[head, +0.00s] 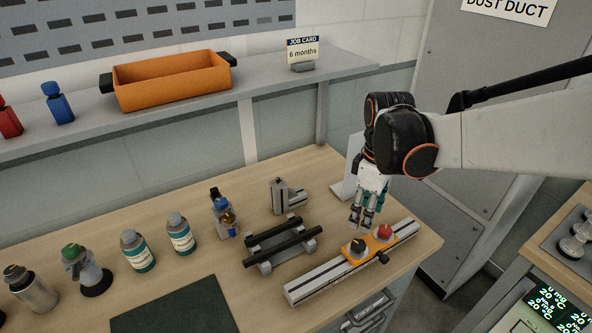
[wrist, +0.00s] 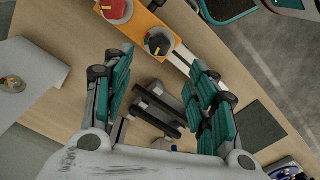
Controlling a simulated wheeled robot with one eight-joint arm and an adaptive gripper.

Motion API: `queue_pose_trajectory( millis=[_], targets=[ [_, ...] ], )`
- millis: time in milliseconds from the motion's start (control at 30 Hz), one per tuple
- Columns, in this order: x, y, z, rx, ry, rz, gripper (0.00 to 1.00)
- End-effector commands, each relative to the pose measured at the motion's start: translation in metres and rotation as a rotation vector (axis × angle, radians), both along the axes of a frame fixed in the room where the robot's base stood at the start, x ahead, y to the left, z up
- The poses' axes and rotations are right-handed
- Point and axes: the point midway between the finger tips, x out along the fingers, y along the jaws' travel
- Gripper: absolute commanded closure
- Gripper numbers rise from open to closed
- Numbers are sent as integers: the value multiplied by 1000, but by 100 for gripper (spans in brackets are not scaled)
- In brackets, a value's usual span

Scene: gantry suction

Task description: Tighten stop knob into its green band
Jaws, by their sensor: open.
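An orange block (head: 370,243) sits on a grey slotted rail (head: 318,281) near the bench's right end. It carries a black knob (head: 358,246) with a pale pointer and a red knob (head: 385,231). A small dark side knob (head: 383,257) sticks out at the front. My gripper (head: 362,222) is open and empty, above and behind the block. In the wrist view the black knob (wrist: 158,42) lies beyond the open fingertips (wrist: 162,65), and the red knob (wrist: 115,9) is up and left.
A stand with two black bars (head: 282,243) and a grey bracket (head: 290,196) stand left of the rail. Several bottles (head: 180,234) line the bench further left. A dark green mat (head: 175,308) lies in front. An orange bin (head: 172,80) is on the shelf behind.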

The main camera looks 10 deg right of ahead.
Motion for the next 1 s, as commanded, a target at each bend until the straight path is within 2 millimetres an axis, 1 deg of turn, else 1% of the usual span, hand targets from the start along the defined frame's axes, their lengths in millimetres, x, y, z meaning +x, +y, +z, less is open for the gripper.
queue_pose_trajectory(
  millis=[33,200,400,500,700,1000],
  targets=[
    [1,0,-14,0,0,0,47],
    [1,0,-48,0,-1,-1,47],
    [2,0,-84,0,-1,-1,47],
    [2,0,-96,0,-1,-1,47],
    [1,0,-108,0,-1,-1,47],
    [1,0,-108,0,-1,-1,47]
  ],
)
